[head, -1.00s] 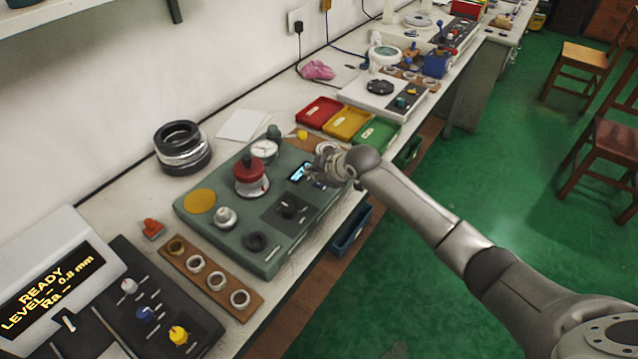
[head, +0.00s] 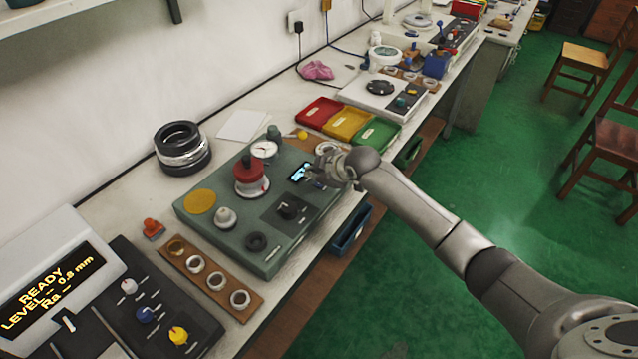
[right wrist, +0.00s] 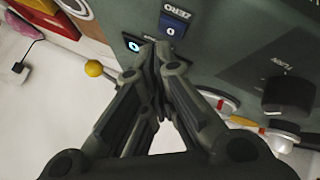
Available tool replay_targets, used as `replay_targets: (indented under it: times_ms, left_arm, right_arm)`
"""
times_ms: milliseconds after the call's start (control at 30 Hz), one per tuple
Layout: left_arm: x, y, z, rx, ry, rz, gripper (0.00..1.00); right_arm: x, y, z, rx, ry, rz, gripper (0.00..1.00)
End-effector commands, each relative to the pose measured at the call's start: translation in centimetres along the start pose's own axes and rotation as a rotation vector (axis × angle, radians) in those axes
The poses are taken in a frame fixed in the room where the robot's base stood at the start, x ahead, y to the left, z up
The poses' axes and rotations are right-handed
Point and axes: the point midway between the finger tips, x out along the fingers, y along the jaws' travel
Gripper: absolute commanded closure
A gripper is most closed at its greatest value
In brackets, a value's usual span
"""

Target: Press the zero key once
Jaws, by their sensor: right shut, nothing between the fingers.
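The zero key is the blue key (right wrist: 172,27) marked 0 beside the ZERO label in the right wrist view. It sits on the grey-green instrument panel (head: 213,238), just beyond my fingertips. In the head view my gripper hides it. My right gripper (right wrist: 157,47) is shut and empty, its tips close to the key; I cannot tell whether they touch it. My right gripper (head: 322,173) also shows in the head view, over the panel's right end beside a small lit display (head: 300,173). My left gripper is not in view.
A red-topped post (head: 250,173), a dial gauge (head: 264,149) and a black knob (head: 288,210) stand on the instrument. Red, yellow and green trays (head: 376,133) lie behind my gripper. A board of rings (head: 216,282) lies in front.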

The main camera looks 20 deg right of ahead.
Motion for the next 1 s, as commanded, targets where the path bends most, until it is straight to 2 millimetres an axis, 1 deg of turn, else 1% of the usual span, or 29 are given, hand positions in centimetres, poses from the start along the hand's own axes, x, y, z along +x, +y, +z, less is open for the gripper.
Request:
replay_targets:
  times_ms: [167, 1000]
  left_arm:
    - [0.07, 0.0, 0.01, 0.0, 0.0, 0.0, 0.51]
    - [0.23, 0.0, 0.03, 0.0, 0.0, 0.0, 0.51]
  right_arm:
    - [0.45, -0.39, 0.35, 0.0, -0.001, -0.001, 1.0]
    - [0.84, -0.68, 0.61, 0.0, -0.001, -0.001, 1.0]
